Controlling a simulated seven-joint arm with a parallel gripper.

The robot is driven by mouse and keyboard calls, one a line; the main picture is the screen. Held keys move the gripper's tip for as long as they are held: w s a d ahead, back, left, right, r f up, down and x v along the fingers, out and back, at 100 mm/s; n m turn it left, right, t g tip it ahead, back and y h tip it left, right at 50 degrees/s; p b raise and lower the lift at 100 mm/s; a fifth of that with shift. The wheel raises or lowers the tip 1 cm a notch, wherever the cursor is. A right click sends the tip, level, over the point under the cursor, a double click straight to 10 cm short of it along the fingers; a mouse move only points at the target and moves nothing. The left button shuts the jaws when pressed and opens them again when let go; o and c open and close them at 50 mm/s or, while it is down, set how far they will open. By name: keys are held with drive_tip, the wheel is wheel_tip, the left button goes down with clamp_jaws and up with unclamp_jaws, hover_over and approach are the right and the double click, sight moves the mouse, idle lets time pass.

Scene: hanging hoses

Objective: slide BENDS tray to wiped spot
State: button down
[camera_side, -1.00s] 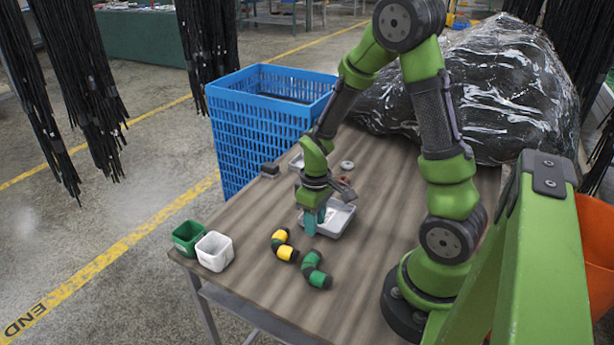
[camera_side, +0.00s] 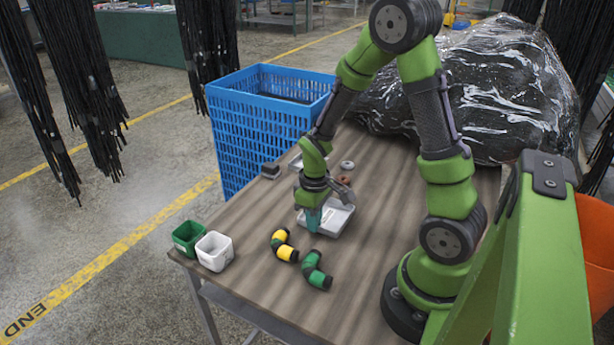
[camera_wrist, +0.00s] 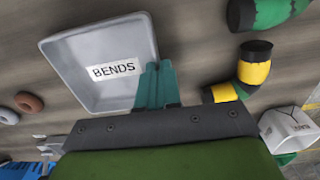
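The BENDS tray (camera_side: 342,222) is a shallow light-grey tray on the table. In the wrist view the tray (camera_wrist: 78,62) is empty apart from a white label reading BENDS (camera_wrist: 113,69). My gripper (camera_side: 313,222) is low at the tray's left side in the side view. In the wrist view the teal fingers of my gripper (camera_wrist: 157,84) are together, at the tray's right wall and overlapping its edge. No tray wall shows between them; whether they touch it is hard to tell. I cannot make out a wiped spot.
A yellow-black bend (camera_side: 285,247) and a green-black bend (camera_side: 317,271) lie in front of the tray. A white bin (camera_side: 214,252) and green bin (camera_side: 188,238) stand at the left corner. Behind the tray are a grey ring (camera_side: 347,165), a brown ring (camera_wrist: 30,102) and a dark block (camera_side: 270,171).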

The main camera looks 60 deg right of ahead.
sight(256, 214)
drive_tip(key=shift+w+a, duration=0.35)
drive_tip(key=shift+w, duration=2.3)
drive_tip(key=shift+w+a, duration=0.3)
drive_tip(key=shift+w, duration=2.3)
drive_tip(key=shift+w+a, duration=0.35)
drive_tip(key=shift+w, duration=2.3)
drive_tip(key=c, duration=1.3)
unclamp_jaws()
drive_tip(key=shift+o, duration=0.2)
wheel_tip(256, 214, up, 17)
drive_tip(key=s+a+r+m+t, duration=0.1)
drive_tip(key=s+a+r+t, duration=0.1)
drive_tip(key=s, duration=0.5)
drive_tip(key=s+a+r+m+t+y, duration=0.1)
drive_tip(key=s+a+r+t, duration=0.1)
drive_tip(key=s+a, duration=0.2)
drive_tip(key=s+a+r+m+t+y, duration=0.1)
drive_tip(key=s+a+r+m+t, duration=0.1)
drive_tip(key=s, duration=0.8)
drive_tip(key=shift+a+r+t, duration=0.45)
drive_tip(key=shift+a+t, duration=0.15)
drive_tip(key=shift+a, duration=0.25)
